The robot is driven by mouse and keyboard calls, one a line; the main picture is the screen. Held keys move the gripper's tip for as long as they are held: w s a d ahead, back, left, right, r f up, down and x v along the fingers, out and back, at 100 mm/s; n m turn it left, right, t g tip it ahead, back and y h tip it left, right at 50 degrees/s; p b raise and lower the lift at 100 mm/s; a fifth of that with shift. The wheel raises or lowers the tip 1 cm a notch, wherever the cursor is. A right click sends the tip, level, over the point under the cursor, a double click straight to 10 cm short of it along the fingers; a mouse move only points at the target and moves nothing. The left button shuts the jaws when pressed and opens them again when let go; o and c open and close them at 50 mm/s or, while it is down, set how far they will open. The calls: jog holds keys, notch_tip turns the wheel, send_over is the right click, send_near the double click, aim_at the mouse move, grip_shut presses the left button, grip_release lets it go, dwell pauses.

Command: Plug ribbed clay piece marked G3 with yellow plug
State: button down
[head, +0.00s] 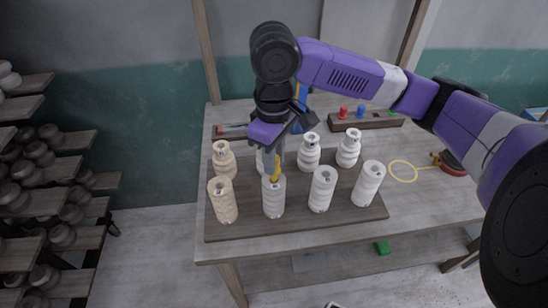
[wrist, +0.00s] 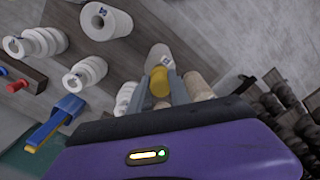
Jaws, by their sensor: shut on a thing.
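My gripper (head: 273,166) is shut on the yellow plug (wrist: 159,82) and points down. That piece shows behind the plug in the wrist view (wrist: 160,57). I cannot tell whether the plug's tip is inside its hole. Small marks show on several tops, but I cannot read G3 on any.
A white piece (head: 322,190) stands right of the plug and a beige piece (head: 223,203) left. A rack (head: 383,123) with red and blue plugs lies at the back. A yellow loop (head: 403,180) lies on the right, where the table is mostly clear.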

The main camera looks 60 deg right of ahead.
jog(key=shift+f+b, duration=1)
jog(key=shift+f, duration=0.65)
dwell(0.7)
jog(key=c, duration=1.1)
grip_release()
jog(key=shift+r, duration=3.95)
